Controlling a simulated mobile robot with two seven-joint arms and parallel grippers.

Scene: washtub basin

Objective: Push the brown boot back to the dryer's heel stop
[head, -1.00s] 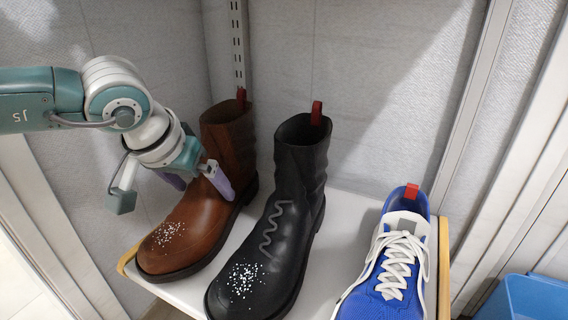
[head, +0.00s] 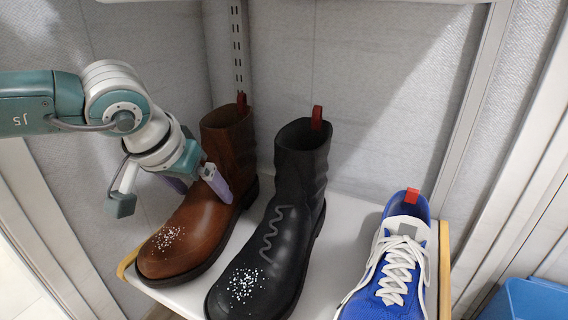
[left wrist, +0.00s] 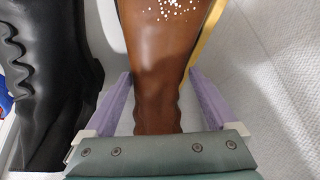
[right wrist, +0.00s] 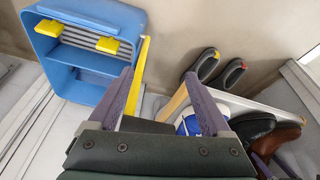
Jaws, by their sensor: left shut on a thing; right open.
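The brown boot (head: 190,236) stands upright at the left of the white rack (head: 343,220) in the head view, toe toward the front and shaft at the back. White specks dot its toe. My left gripper (head: 202,190) is shut on the boot at the instep, in front of the shaft. In the left wrist view, its purple fingers flank the boot (left wrist: 156,75). My right gripper (right wrist: 159,76) is open and empty, away from the boot.
A black boot (head: 285,220) stands close to the right of the brown one. A blue shoe (head: 395,262) with white laces is farther right. A slotted metal rail (head: 238,50) runs up the wall behind. A blue bin (right wrist: 85,50) shows in the right wrist view.

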